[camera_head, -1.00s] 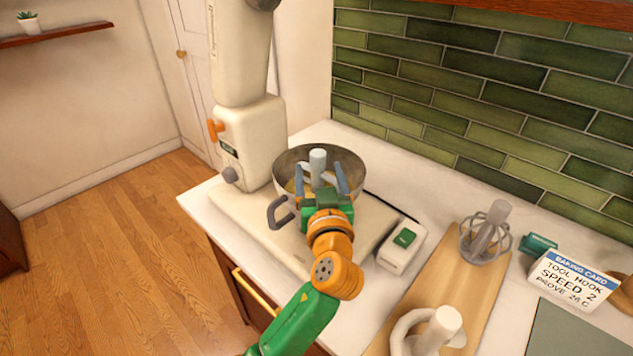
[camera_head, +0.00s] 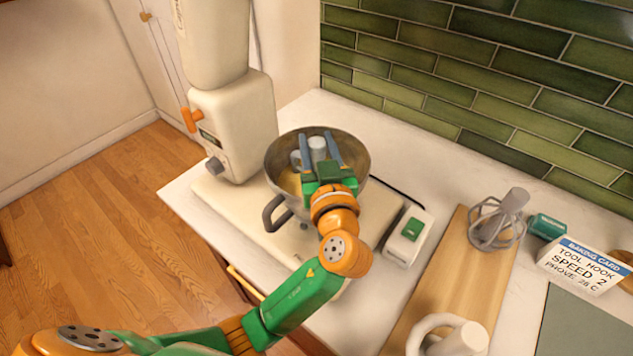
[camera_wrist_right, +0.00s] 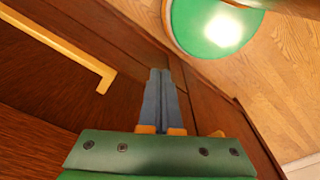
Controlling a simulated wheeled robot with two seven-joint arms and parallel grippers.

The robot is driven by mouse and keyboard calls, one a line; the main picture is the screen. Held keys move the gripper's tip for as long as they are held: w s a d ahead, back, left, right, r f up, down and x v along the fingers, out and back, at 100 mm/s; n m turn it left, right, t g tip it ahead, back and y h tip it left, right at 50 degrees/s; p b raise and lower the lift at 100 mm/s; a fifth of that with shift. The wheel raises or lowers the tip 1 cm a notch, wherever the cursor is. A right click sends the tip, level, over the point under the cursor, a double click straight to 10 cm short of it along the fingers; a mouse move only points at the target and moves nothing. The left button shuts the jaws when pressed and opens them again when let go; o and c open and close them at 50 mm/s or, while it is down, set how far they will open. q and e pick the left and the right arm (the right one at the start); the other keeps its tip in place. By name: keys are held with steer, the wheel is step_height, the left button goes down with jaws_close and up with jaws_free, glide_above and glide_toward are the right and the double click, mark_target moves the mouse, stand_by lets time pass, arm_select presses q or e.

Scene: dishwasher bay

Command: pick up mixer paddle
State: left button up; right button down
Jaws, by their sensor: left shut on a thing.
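The mixer paddle (camera_head: 318,147), a pale grey piece with a round shaft, stands upright in the steel mixer bowl (camera_head: 366,155); its lower part is mostly hidden. My left gripper (camera_head: 319,138) reaches over the bowl's near rim and is shut on the paddle's shaft, one blue-grey finger on each side. In the right wrist view, my right gripper (camera_wrist_right: 161,72) has its two fingers together with nothing seen between them. It is beside the brown cabinet front, away from the bowl.
The cream stand mixer (camera_head: 235,125) rises left of the bowl. A wire whisk (camera_head: 497,226) and a white hook-like tool (camera_head: 455,340) lie on the wooden board (camera_head: 445,290) at right. A green-topped white box (camera_head: 408,238) and a baking card (camera_head: 580,268) are nearby.

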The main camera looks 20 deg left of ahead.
arm_select(q)
steer(key=shift+w+a+f, duration=0.1)
steer(key=shift+w+a, duration=0.05)
steer(key=shift+a, duration=0.05)
jaws_close()
steer(key=shift+f, duration=0.2)
stand_by(0.7)
